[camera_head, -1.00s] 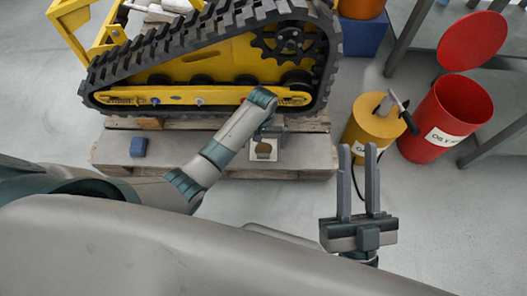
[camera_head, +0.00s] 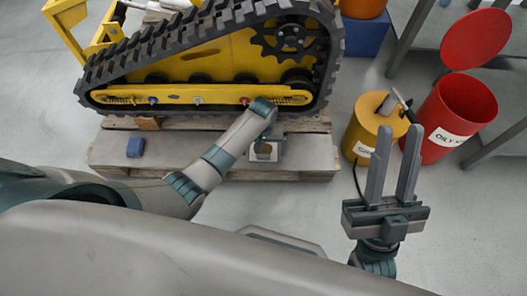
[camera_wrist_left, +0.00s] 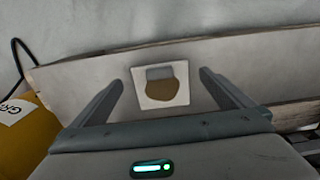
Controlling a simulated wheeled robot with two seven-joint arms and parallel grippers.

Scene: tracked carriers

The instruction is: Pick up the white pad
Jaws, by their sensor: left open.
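The white pad (camera_head: 254,154) lies flat on the wooden pallet, with a brown stain on its middle. It also shows in the left wrist view (camera_wrist_left: 138,95), lying ahead between my left fingers, with a grey patch at the stain's far edge. My left gripper (camera_wrist_left: 162,79) is open and empty, its fingers on either side of the pad in that view. In the head view my left gripper (camera_head: 268,141) is over the pad and hides part of it. My right gripper (camera_head: 401,130) is open and empty, to the right of the pallet.
A yellow tracked carrier (camera_head: 215,68) stands on the pallet (camera_head: 215,165) behind the pad. A yellow can (camera_head: 363,133) and a red bin (camera_head: 463,110) stand near my right gripper. The floor in front is clear.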

